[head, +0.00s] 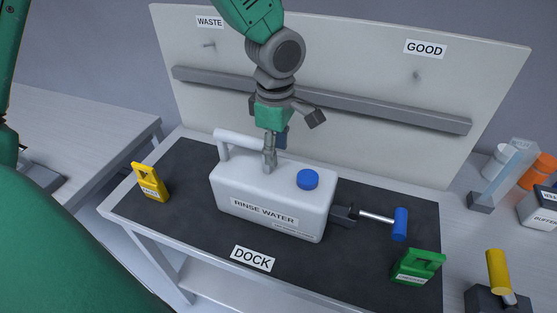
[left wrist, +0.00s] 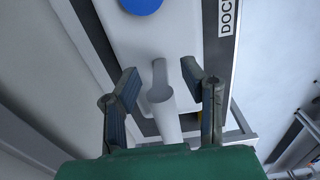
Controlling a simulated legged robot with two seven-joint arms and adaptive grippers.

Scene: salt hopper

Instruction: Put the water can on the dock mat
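The water can (head: 262,212) is a white jug labelled RINSE WATER, with a blue cap and a white handle bar. It appears to stand upright on the dark dock mat (head: 190,232), above the DOCK label. My left gripper (head: 275,155) points down at the can's handle from above. In the left wrist view, the fingers of my left gripper (left wrist: 163,103) are apart, with the white handle (left wrist: 163,85) between them and gaps showing on both sides. The blue cap shows at the top of that view. My right gripper is not in view.
A yellow tag (head: 150,183) stands at the mat's left and a green one (head: 417,267) at its right. A dark fitting with a blue-ended rod (head: 378,217) juts from the can's right side. A backboard (head: 345,60) with a grey rail rises behind.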

